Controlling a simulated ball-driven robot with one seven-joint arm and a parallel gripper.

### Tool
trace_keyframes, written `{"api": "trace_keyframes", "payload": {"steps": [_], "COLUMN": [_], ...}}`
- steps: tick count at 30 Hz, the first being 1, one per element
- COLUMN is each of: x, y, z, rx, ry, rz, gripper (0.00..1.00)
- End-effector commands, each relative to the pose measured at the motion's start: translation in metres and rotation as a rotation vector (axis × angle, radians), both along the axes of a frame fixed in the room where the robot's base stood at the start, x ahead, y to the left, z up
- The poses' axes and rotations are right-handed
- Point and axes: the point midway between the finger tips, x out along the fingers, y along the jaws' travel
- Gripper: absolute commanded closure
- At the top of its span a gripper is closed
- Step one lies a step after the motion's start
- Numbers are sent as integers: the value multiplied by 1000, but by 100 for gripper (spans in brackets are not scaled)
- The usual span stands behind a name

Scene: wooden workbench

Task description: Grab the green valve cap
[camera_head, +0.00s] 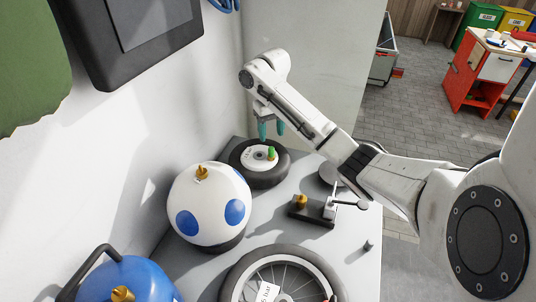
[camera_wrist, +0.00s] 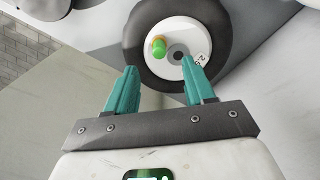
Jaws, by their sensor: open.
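The green valve cap (camera_head: 271,153) sits on the white hub of a small black-tyred wheel (camera_head: 278,176) at the back of the bench. In the wrist view the green cap (camera_wrist: 158,50) stands on an orange-brown stem, left of the dark hub centre. My gripper (camera_head: 271,130) has teal fingers and is above the wheel, close to the cap. In the wrist view my gripper (camera_wrist: 160,82) is open, its fingers spread below the cap in the picture. Nothing shows between the fingers.
A white ball with blue spots (camera_head: 208,205) and a brass valve stands left of the wheel. A dark block with a brass fitting (camera_head: 313,209) sits to the right. A large spoked wheel (camera_head: 236,284) and a blue tank (camera_head: 125,283) are nearer. A wall bounds the left.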

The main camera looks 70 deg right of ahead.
Motion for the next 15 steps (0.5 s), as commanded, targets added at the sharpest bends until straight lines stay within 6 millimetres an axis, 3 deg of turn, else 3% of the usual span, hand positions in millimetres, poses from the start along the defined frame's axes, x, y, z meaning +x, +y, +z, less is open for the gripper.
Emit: {"api": "trace_keyframes", "payload": {"steps": [1, 10, 15], "x": [1, 0, 1], "y": [1, -2, -3], "z": [-11, -28, -54], "rx": [1, -1, 0], "ry": [0, 2, 3], "rz": [0, -1, -1], "gripper": [46, 46, 46]}}
